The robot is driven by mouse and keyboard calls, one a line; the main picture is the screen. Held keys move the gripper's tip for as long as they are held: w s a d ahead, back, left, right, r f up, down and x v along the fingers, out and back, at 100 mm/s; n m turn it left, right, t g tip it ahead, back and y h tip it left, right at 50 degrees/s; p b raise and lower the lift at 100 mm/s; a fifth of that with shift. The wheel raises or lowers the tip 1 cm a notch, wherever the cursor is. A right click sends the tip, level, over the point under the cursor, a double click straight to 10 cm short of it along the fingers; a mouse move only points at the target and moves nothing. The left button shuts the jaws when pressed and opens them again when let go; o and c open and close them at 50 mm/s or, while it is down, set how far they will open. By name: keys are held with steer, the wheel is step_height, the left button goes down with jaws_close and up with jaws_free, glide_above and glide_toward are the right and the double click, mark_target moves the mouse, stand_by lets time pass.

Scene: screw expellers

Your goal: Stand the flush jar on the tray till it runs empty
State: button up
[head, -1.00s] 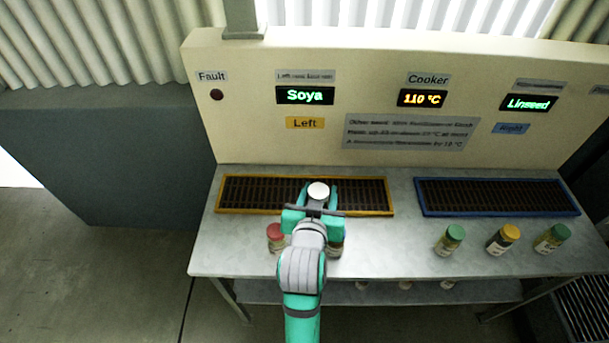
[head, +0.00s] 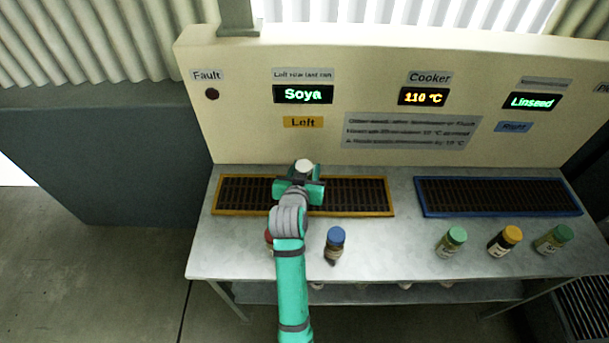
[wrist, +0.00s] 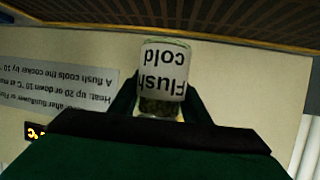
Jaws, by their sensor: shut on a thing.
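The flush jar shows its white lid (head: 304,166) between my fingers in the head view. In the wrist view the jar (wrist: 163,70) carries a white label reading "Flush cold", upside down like the wall sign there. My gripper (head: 302,180) is shut around it. They are over the left part of the yellow-framed tray (head: 375,212), which has a dark slatted grid. The tray also shows along the top of the wrist view (wrist: 230,22). My gripper hides most of the jar in the head view, and I cannot tell whether its base touches the grid.
A red-lidded jar (head: 269,237), partly hidden by my arm, and a blue-lidded jar (head: 335,245) stand on the bench in front. Several jars, one yellow-lidded (head: 506,240), stand right. A blue-framed tray (head: 572,212) lies right. The panel (head: 240,120) reads Soya, 110 °C and Linseed.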

steer(key=shift+w+a+f, duration=0.15)
steer(key=shift+w+f, duration=0.45)
steer(key=shift+f, duration=0.05)
steer(key=shift+w+f, duration=0.1)
steer(key=shift+f, duration=1.55)
steer(key=shift+f, duration=0.15)
steer(key=o, duration=1.2)
steer(key=shift+a+r, duration=0.1)
steer(key=shift+r, duration=0.1)
steer(key=v, duration=1.2)
steer(key=shift+f, duration=0.1)
